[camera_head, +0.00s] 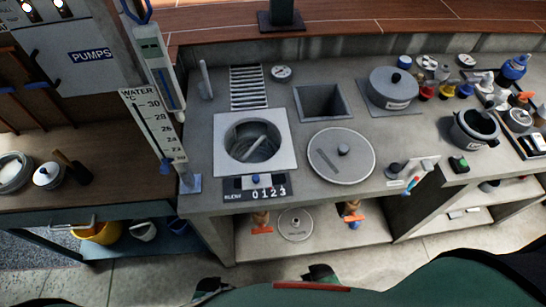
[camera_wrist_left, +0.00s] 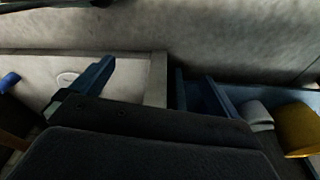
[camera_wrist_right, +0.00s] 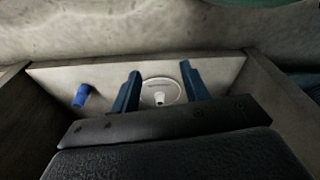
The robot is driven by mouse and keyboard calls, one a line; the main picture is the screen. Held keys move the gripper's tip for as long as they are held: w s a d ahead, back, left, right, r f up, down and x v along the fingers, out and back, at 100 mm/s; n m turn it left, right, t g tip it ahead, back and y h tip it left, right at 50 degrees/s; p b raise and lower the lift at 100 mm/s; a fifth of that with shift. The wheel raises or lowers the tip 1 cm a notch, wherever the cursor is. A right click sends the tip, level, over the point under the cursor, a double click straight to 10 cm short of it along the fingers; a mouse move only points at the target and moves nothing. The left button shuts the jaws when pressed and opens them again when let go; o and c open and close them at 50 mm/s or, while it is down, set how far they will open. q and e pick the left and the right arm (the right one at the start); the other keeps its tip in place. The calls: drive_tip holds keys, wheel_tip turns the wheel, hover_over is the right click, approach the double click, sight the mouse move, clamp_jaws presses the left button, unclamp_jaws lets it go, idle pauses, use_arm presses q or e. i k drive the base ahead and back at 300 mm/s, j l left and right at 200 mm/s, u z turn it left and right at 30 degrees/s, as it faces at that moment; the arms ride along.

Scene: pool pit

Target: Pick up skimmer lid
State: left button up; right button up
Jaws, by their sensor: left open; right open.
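A round grey lid with a dark knob (camera_head: 341,157), which I take for the skimmer lid, lies flat on the counter. It is just right of a square-framed round opening (camera_head: 228,152) with a tube-like thing inside. My left gripper (camera_wrist_left: 138,88) is open and empty in the left wrist view. My right gripper (camera_wrist_right: 160,88) is open and empty in the right wrist view, with a pale disc (camera_wrist_right: 160,93) on the lower shelf beyond its fingers. Neither wrist view shows the lid. I cannot make out the grippers clearly in the head view.
The pale disc also shows on the lower shelf (camera_head: 296,224), between orange-handled valves. A square hole (camera_head: 322,101) and a lidded grey pot (camera_head: 393,86) are behind the lid. A black-handled item (camera_head: 394,171) stands to its right.

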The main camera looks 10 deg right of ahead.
sight(340, 156)
drive_tip(key=k, duration=1.25)
